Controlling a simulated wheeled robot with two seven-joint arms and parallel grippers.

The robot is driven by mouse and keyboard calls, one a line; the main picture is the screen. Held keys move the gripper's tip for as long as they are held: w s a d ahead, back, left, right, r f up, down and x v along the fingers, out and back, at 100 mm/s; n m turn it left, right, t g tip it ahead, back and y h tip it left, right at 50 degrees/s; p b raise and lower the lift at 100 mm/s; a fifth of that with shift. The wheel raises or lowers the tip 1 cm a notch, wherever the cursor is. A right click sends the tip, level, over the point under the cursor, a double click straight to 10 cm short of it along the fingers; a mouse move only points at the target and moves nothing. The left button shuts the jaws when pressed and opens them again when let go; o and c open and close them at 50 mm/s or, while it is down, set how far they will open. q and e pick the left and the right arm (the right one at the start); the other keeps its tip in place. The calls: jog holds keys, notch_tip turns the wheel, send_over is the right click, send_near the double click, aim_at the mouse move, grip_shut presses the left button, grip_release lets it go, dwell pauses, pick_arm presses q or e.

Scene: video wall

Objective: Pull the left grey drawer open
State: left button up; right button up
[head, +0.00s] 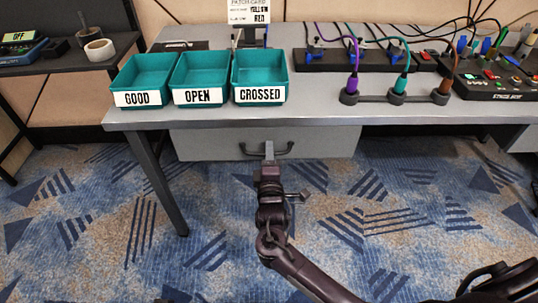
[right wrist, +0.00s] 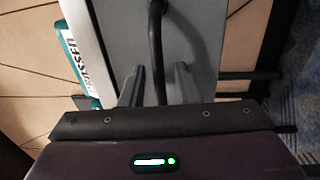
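The grey drawer (head: 210,147) is under the front edge of the grey table and looks shut. A dark bow-shaped handle (head: 283,151) is on its front. My right gripper (head: 269,147) is at the middle of the handle. In the right wrist view the handle (right wrist: 155,45) runs between the two spread fingers of the right gripper (right wrist: 158,88), with gaps on both sides. The drawer front (right wrist: 195,35) is behind it. My left gripper is not in view.
Three teal bins labelled GOOD (head: 142,78), OPEN (head: 200,78) and CROSSED (head: 259,77) stand on the table (head: 330,109) above the drawer. Cables plug into a dark strip (head: 370,57) and a control box (head: 490,82) stands at right. The carpet (head: 330,215) before the drawer is clear apart from my arm.

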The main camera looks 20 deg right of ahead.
jog(key=shift+w, duration=0.1)
grip_shut()
dwell(0.4)
